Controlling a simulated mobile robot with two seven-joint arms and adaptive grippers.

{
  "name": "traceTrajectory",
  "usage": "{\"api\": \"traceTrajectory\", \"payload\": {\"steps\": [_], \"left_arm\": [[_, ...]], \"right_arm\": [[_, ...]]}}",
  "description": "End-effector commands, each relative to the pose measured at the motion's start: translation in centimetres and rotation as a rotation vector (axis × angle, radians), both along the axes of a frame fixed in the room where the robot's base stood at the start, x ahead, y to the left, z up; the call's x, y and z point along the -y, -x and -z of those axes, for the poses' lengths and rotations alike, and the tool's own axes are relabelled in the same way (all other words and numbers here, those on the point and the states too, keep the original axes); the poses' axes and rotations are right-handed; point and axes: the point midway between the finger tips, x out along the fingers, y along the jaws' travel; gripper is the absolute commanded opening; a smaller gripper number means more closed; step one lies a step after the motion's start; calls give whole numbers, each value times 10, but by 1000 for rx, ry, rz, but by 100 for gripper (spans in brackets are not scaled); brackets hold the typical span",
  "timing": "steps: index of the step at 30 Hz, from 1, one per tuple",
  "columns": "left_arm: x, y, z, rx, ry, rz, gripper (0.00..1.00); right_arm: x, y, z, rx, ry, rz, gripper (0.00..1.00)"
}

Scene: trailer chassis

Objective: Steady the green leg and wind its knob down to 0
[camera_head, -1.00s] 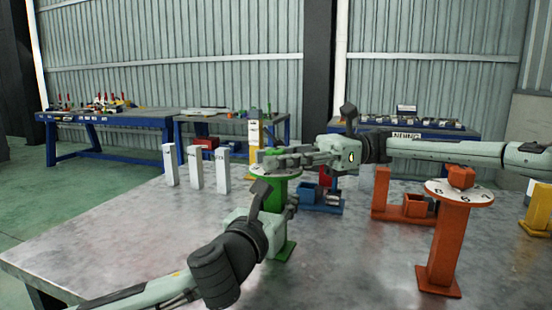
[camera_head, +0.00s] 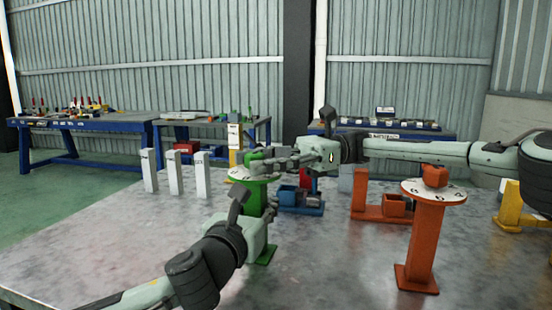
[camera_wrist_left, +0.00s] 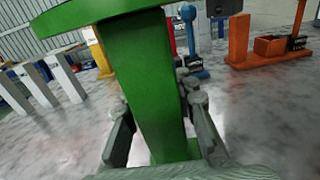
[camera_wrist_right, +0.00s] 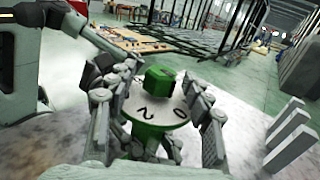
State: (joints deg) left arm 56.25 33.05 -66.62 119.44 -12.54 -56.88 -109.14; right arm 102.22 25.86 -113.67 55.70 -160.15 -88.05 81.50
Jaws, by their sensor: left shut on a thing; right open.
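The green leg (camera_head: 262,247) stands upright on the metal table, its round white-faced dial (camera_head: 238,174) on top. My left gripper (camera_wrist_left: 158,125) is shut on the leg's post below the dial, one finger on each side. The green knob (camera_wrist_right: 160,82) sits at the dial's centre; the numbers 2 and 0 show on the near side of the dial in the right wrist view. My right gripper (camera_wrist_right: 155,95) is open at dial height, its fingers on either side of the knob with gaps visible. It also shows in the head view (camera_head: 262,162), where it partly hides the knob.
An orange leg (camera_head: 424,245) with its own dial and knob stands to the right. Three white blocks (camera_head: 175,173) stand to the left. Orange (camera_head: 375,209) and blue (camera_head: 300,208) holders stand behind. The table's front left is clear.

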Motion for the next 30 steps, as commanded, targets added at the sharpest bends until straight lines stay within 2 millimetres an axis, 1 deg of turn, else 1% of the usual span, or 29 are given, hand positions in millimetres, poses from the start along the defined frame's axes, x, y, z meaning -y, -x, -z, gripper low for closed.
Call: {"api": "traceTrajectory", "payload": {"steps": [5,10,14,21,30], "left_arm": [[0,0,1,-1,0,1,0],[0,0,1,-1,0,1,0],[0,0,1,-1,0,1,0],[0,0,1,-1,0,0,0],[0,0,1,-1,0,0,0]], "right_arm": [[28,-13,1,1,1,5,51],[65,-30,1,1,2,6,51],[85,-39,1,-1,1,4,51],[100,-46,1,-1,0,1,51],[104,-46,0,-1,0,0,51]]}}
